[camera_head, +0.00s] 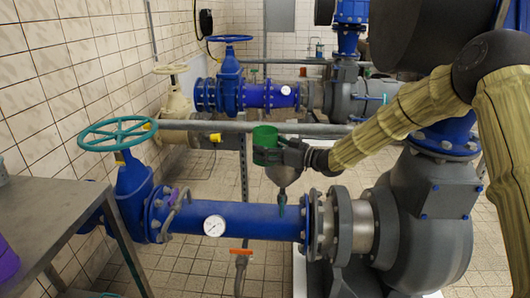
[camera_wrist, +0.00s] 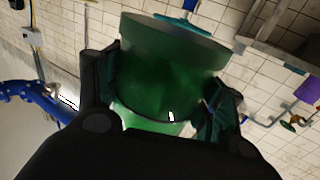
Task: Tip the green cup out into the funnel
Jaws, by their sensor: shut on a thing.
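The green cup (camera_head: 265,146) is in the middle of the head view and looks about upright. My gripper (camera_head: 292,153) comes in from the right and is shut on its side. In the wrist view the cup (camera_wrist: 168,70) sits between my two dark fingers (camera_wrist: 165,95), which touch it on both sides. The grey cone-shaped funnel (camera_head: 283,175) is just below and slightly right of the cup. Its narrow end points down towards the blue pipe. The cup and my gripper hide part of the funnel's rim. I cannot tell what the cup contains.
A grey horizontal rail (camera_head: 220,126) runs behind the cup. The blue pipe (camera_head: 255,219) with a gauge lies below. A teal handwheel (camera_head: 117,133) and a metal table (camera_head: 45,215) with a purple object (camera_head: 8,261) are at left. A grey pump (camera_head: 430,225) stands at right.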

